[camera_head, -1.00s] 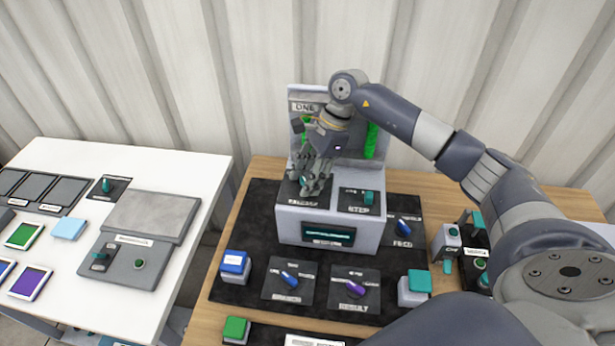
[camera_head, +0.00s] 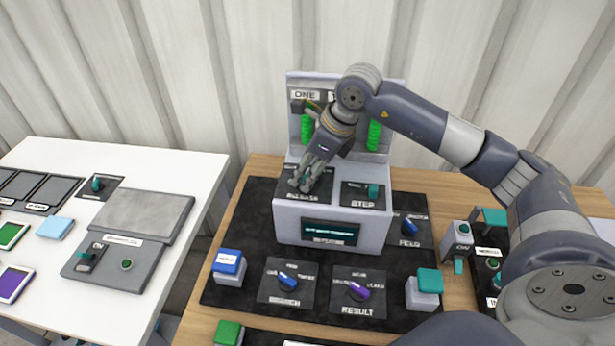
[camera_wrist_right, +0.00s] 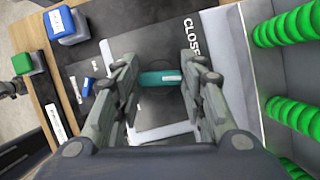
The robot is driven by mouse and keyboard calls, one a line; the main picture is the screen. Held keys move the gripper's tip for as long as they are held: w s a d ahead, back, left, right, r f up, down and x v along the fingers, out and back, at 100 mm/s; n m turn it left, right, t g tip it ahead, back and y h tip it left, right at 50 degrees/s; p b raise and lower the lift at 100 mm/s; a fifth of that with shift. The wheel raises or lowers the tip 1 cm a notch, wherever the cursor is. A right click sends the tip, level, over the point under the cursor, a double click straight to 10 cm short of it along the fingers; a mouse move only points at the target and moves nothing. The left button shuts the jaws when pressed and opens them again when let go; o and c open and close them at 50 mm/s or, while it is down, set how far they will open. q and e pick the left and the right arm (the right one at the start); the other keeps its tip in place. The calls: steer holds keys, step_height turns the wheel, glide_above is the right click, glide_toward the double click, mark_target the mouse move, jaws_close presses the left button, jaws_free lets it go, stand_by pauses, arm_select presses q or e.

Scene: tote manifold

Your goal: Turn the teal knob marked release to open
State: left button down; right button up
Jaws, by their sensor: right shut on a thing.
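The teal knob (camera_wrist_right: 160,78) sits between the fingers of my right gripper in the right wrist view, on a dark plate with the lettering "CLOS" beside it. My right gripper (camera_head: 305,182) reaches down onto the RELEASE plate (camera_head: 322,192) on top of the grey machine (camera_head: 285,225). It is shut on the knob, and its fingers hide the knob in the head view. The right gripper also shows large in the right wrist view (camera_wrist_right: 160,85).
A teal STEP knob (camera_head: 373,191) stands just right of my gripper. Green coils (camera_head: 374,136) rise behind it. Blue (camera_head: 288,280) and purple (camera_head: 358,290) knobs, a blue button (camera_head: 229,263) and a teal button (camera_head: 429,281) lie in front. A white table (camera_head: 150,172) stands left.

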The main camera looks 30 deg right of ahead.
steer(key=shift+a+m+t+h+b, duration=0.1)
steer(key=shift+m+t+h+b, duration=0.25)
steer(key=shift+m+b, duration=0.6)
steer(key=shift+m+t+h+b, duration=0.15)
steer(key=shift+m+h+b, duration=0.3)
steer(key=shift+m, duration=0.9)
steer(key=shift+r, duration=0.1)
steer(key=o, duration=1.1)
steer(key=shift+c, duration=0.2)
steer(key=v, duration=1.2)
